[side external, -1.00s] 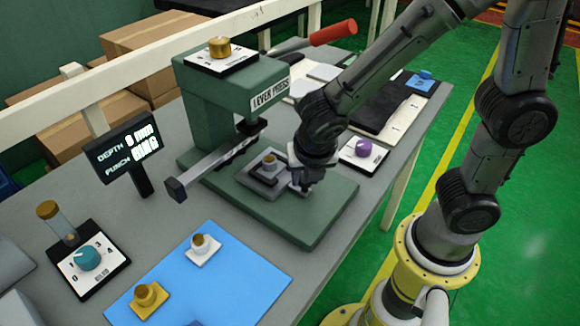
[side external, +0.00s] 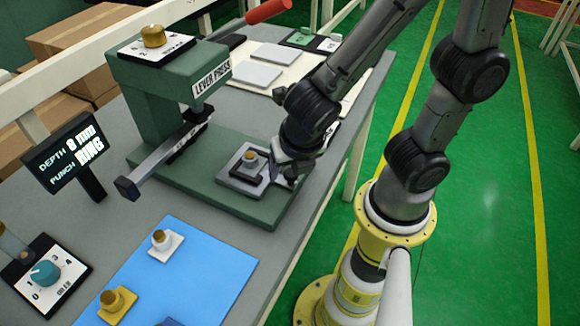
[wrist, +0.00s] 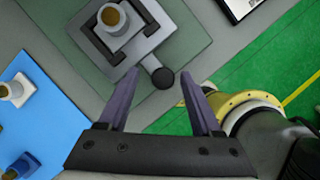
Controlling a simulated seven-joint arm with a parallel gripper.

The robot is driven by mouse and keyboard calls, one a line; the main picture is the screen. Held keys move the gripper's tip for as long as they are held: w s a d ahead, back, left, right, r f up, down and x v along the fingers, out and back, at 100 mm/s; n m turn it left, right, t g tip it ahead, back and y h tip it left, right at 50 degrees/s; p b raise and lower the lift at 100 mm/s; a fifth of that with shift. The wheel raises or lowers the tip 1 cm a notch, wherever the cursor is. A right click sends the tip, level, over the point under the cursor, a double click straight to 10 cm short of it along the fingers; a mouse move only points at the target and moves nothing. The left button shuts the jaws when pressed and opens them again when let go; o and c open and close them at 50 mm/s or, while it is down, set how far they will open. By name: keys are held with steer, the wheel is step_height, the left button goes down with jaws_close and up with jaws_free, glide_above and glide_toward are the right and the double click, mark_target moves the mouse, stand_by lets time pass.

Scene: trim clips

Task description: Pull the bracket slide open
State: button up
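The bracket slide (side external: 236,178) is a light grey plate on the green base of the lever press (side external: 165,88). It lies out in front of the press ram, toward the base's right side. A cup with a brass-coloured top (side external: 250,162) sits in its dark bracket. In the wrist view the slide (wrist: 152,42) ends in a round black knob (wrist: 163,78). My gripper (wrist: 160,72) is open, with its two purple-grey fingers either side of the knob and a visible gap to each. In the side view my gripper (side external: 290,176) is at the slide's outer end and hides the knob.
A blue mat (side external: 205,275) with small cups on bases lies in front of the press. A grey rail (side external: 160,165) sticks out left of the slide. A depth display (side external: 66,152) stands at the left. The table edge is close behind my gripper.

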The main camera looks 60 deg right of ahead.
steer(key=v, duration=1.3)
steer(key=shift+r, duration=0.4)
steer(key=d+m+t+y, duration=0.1)
steer(key=d+m, duration=0.4)
steer(key=m, duration=0.8)
steer(key=d+m+t+y, duration=0.1)
steer(key=d+m, duration=0.5)
steer(key=m, duration=0.8)
steer(key=shift+s+f+y, duration=0.25)
steer(key=shift+s+y, duration=0.2)
steer(key=shift+y, duration=0.15)
